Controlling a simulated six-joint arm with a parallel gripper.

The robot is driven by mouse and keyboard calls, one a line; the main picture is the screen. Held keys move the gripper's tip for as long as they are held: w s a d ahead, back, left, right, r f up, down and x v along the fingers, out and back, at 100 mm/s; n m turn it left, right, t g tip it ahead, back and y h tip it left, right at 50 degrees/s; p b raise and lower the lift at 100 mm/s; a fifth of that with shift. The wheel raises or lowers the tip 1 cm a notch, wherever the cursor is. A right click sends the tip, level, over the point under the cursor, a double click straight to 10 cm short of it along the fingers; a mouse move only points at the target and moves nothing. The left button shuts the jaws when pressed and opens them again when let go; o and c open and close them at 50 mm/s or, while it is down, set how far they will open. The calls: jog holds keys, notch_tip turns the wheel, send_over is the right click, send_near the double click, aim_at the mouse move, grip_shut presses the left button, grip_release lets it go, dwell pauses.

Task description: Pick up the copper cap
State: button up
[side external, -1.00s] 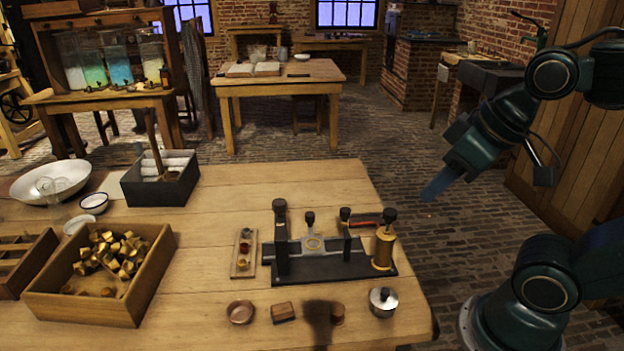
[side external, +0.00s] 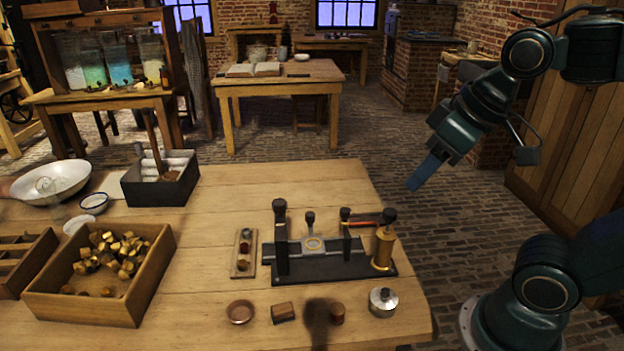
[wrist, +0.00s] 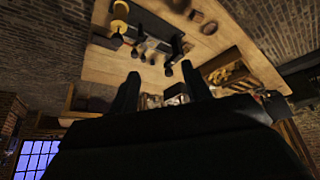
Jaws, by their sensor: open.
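A shallow round copper-coloured dish (side external: 240,312), which looks like the copper cap, lies near the front edge of the wooden table. A short copper-brown cylinder (side external: 337,313) stands to its right, and I cannot fully tell which of the two is the cap. My gripper (side external: 418,180) is in the air past the table's right side, well above and apart from both. Its two dark fingers (wrist: 164,84) are spread with nothing between them in the wrist view.
A black fixture with upright posts (side external: 330,265) stands mid-table. A brown block (side external: 283,312) and a silver lidded pot (side external: 383,301) are in the front row. A wooden box of brass pieces (side external: 80,305) and a dark box (side external: 180,190) stand left. The table's back right is clear.

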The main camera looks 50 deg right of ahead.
jog(key=w+a+r+n+g, duration=0.1)
jog(key=w+r+n, duration=0.15)
jog(key=w, duration=1.05)
jog(key=n+g, duration=0.3)
jog(key=g, duration=0.1)
send_over(245, 248)
notch_tip(245, 248, down, 22)
jog(key=f, duration=0.1)
jog(key=shift+s+a+r, duration=0.15)
jog(key=shift+a+r, duration=0.05)
jog(key=shift+r, duration=0.05)
jog(key=shift+f, duration=4.3)
jog(key=shift+s+a+f, duration=0.1)
jog(key=shift+s+f, duration=0.05)
jog(key=shift+f, duration=2.45)
